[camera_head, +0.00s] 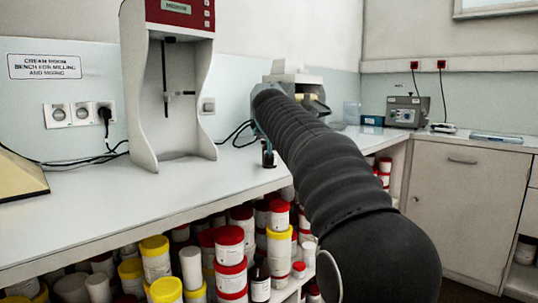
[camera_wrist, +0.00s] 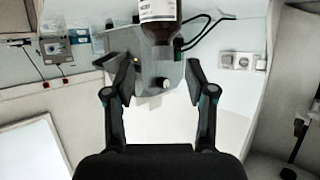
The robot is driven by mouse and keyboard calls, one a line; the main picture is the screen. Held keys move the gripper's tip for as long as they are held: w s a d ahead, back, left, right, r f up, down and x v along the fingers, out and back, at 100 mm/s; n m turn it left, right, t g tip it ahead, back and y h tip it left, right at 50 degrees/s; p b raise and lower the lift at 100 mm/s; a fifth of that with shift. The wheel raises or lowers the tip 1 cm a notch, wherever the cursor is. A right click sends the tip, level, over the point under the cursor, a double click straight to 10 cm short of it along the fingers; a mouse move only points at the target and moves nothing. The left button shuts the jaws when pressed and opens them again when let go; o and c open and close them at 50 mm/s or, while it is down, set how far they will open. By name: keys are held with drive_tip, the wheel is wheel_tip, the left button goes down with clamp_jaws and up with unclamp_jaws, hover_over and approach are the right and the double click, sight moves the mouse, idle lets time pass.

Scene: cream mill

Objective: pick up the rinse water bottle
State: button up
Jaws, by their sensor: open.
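A brown bottle (camera_wrist: 160,22) with a white label shows at the top edge of the wrist view, cut off by the frame. Its label is too small to read, so I cannot tell for sure that it is the rinse water bottle. My gripper (camera_wrist: 160,72) is open, with its two fingers apart and nothing held between them. The bottle appears above the gap between the fingertips in the picture, not between the fingers.
A white bench (camera_head: 110,215) runs along the wall. A mixing stand with a red top (camera_head: 180,12) is on it at the left. A grey device (camera_head: 407,111) stands at the back right. Red- and yellow-lidded tubs (camera_head: 230,248) crowd the shelf below. Cables lie near the wall.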

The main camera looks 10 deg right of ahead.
drive_tip(key=shift+p+x, duration=0.6)
drive_tip(key=shift+x, duration=2)
drive_tip(key=shift+w+a, duration=0.1)
drive_tip(key=shift+a, duration=0.05)
drive_tip(key=shift+r, duration=0.1)
clamp_jaws()
